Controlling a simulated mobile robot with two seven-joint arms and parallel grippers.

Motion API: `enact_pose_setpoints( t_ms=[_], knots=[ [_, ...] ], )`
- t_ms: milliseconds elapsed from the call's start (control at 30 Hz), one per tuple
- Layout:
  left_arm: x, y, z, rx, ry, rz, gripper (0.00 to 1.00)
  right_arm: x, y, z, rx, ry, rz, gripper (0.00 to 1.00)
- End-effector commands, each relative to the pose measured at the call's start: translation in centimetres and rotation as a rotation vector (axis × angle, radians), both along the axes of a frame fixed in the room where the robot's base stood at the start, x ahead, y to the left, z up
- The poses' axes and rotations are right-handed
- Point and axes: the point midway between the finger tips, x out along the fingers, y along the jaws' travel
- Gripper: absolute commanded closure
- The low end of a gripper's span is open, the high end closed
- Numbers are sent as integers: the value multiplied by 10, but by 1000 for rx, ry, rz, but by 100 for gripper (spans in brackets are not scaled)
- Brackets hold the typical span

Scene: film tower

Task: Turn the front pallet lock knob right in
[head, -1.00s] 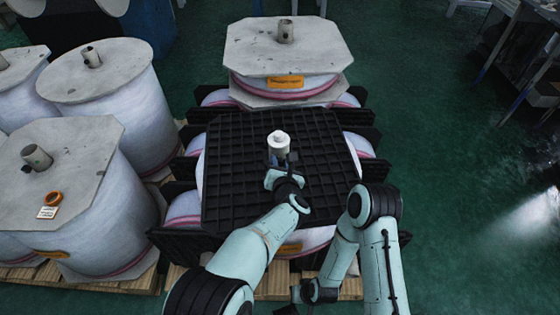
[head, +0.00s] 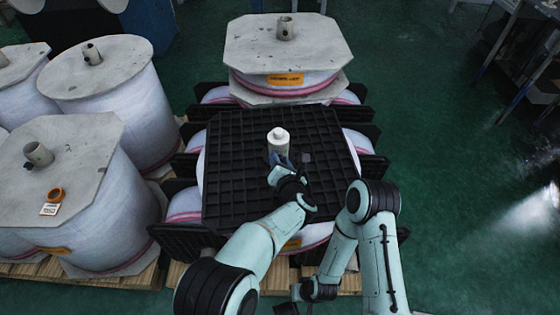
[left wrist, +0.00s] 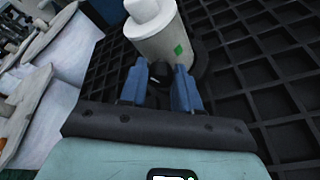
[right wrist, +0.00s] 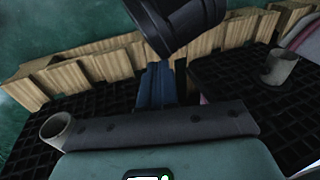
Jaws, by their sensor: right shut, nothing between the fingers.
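A white capped post (head: 279,142) stands upright on the black grid pallet (head: 235,150); it also shows in the left wrist view (left wrist: 160,38) with a green mark. A small dark knob (left wrist: 158,73) shows low on the post's near side. My left gripper (head: 284,162) is at the post, its blue fingers apart with the dark knob between their tips in the left wrist view (left wrist: 160,82). I cannot tell whether they press on it. My right gripper (right wrist: 157,82) is shut and empty, low in front of the stack.
A wrapped spool with a grey octagonal board (head: 310,48) stands behind the pallet. More wrapped spools (head: 100,75) stand close at the left.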

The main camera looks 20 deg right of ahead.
Motion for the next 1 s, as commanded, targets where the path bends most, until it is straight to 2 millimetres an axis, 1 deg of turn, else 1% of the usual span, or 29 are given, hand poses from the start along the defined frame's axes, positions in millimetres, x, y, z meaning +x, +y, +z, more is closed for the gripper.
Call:
enact_pose_setpoints(
  t_ms=[33,67,367,467,567,900,1000],
  knots=[
    [0,0,1,-1,-1,0,51,0,0,0,0,0,0,100],
    [0,0,1,-1,-1,0,46,0,0,0,0,0,0,100],
    [-1,0,1,-1,0,0,46,0,0,0,0,-1,0,100],
    [-7,1,2,-1,2,-1,46,0,0,1,0,1,0,100],
    [-18,4,7,0,1,-2,46,-2,1,2,3,5,2,100],
    [-89,19,31,-2,1,-3,46,-12,6,10,16,32,13,100],
    [-105,23,37,-1,-1,-2,46,-15,8,12,19,39,16,100]
  ],
)
